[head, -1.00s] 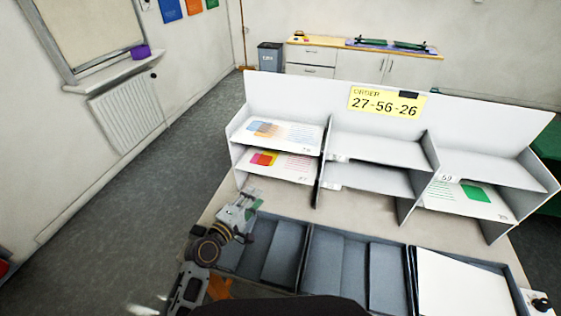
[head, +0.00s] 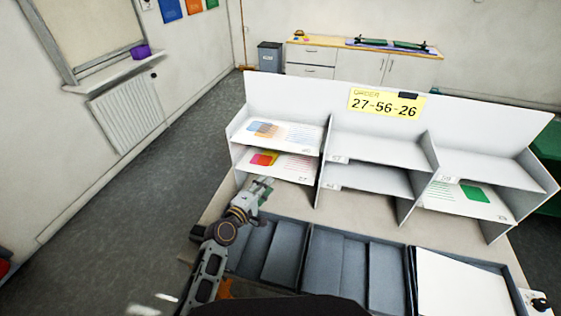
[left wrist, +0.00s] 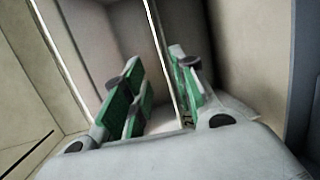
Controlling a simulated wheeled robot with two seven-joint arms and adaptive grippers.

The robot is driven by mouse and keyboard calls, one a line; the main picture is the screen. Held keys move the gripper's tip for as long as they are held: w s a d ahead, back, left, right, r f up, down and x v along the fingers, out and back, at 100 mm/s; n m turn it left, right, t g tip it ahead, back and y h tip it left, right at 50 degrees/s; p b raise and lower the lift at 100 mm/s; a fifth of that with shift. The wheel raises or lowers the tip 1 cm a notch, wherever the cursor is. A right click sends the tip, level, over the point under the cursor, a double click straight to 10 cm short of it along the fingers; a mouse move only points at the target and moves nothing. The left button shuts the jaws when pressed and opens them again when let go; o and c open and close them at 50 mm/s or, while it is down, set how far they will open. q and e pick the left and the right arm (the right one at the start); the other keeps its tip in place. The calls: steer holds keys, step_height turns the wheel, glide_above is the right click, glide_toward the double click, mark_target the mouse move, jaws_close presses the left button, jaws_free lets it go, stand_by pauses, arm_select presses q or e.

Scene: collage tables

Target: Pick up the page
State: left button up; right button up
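A page with red and yellow blocks (head: 290,168) lies in the lower left compartment of the white shelf unit (head: 285,88). Another page with orange and blue blocks (head: 285,134) lies in the compartment above, and a page with a green block (head: 468,200) lies at lower right. My left gripper (head: 266,183) is at the front of the lower left compartment, close to the page's front edge. In the left wrist view its green-padded fingers (left wrist: 158,88) are apart. A thin pale edge runs between them; I cannot tell whether it is page or shelf. My right gripper is out of view.
A yellow order sign (head: 386,103) reading 27-56-26 is on the shelf back. A dark divided tray (head: 310,240) lies in front, with white sheets (head: 460,285) in its right part. The middle compartments look empty. Bare table (head: 345,220) lies between tray and shelves.

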mark_target(273, 175)
arm_select(q)
steer(key=shift+x, duration=0.95)
steer(key=shift+x, duration=2.55)
steer(key=shift+w+a+f, duration=0.1)
steer(key=shift+a+f, duration=0.05)
jaws_close()
